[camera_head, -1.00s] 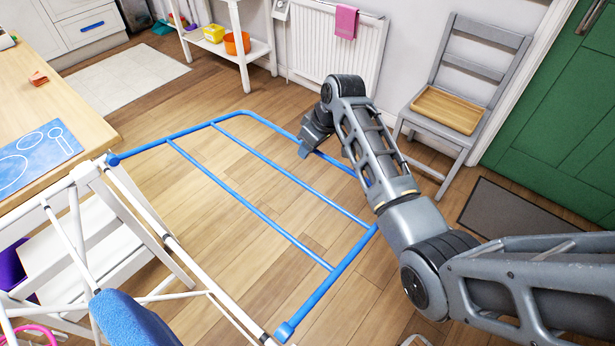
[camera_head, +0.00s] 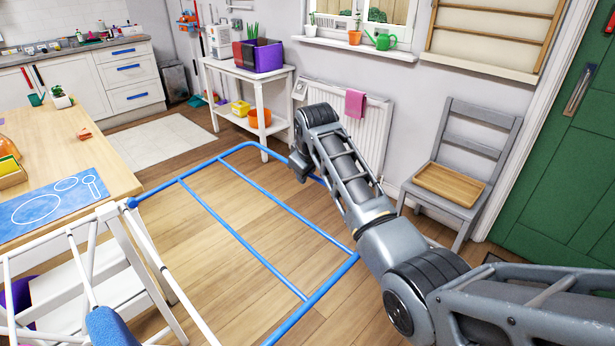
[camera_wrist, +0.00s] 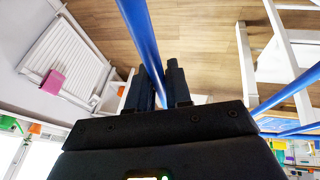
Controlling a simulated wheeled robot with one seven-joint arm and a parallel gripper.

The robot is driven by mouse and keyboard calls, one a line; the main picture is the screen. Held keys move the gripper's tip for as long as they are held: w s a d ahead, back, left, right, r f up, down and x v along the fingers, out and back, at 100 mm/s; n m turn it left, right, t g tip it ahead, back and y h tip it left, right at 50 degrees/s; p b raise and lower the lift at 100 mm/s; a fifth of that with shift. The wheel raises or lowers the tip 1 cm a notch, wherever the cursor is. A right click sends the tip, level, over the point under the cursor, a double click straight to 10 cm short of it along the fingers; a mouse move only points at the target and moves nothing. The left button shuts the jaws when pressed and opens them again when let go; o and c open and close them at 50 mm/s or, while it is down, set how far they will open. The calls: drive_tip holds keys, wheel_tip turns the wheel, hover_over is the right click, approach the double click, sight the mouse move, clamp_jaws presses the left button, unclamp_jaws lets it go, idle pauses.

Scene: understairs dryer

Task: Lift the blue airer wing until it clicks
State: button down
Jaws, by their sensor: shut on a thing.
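The blue airer wing (camera_head: 234,228) is a tubular frame with crossbars, hinged to the white airer (camera_head: 153,257) at the left. It stretches out over the wooden floor, roughly level or slightly raised. My gripper (camera_head: 302,166) is at the wing's outer bar, on the side away from the airer, partly hidden by my arm. In the wrist view my gripper (camera_wrist: 160,88) is shut on a blue bar (camera_wrist: 141,38), which passes between its two dark fingers. Whether the hinge has clicked cannot be seen.
A grey chair (camera_head: 455,165) with a wooden tray stands at the right, near a green door (camera_head: 565,150). A radiator (camera_head: 350,130) with a pink towel is on the back wall. A table (camera_head: 60,150) is at the left and a white shelf (camera_head: 250,95) behind.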

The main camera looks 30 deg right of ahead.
drive_tip(key=shift+d, duration=0.1)
drive_tip(key=c, duration=1.1)
unclamp_jaws()
drive_tip(key=shift+r, duration=0.1)
drive_tip(key=v, duration=0.7)
drive_tip(key=shift+s+r, duration=0.2)
drive_tip(key=shift+r, duration=0.1)
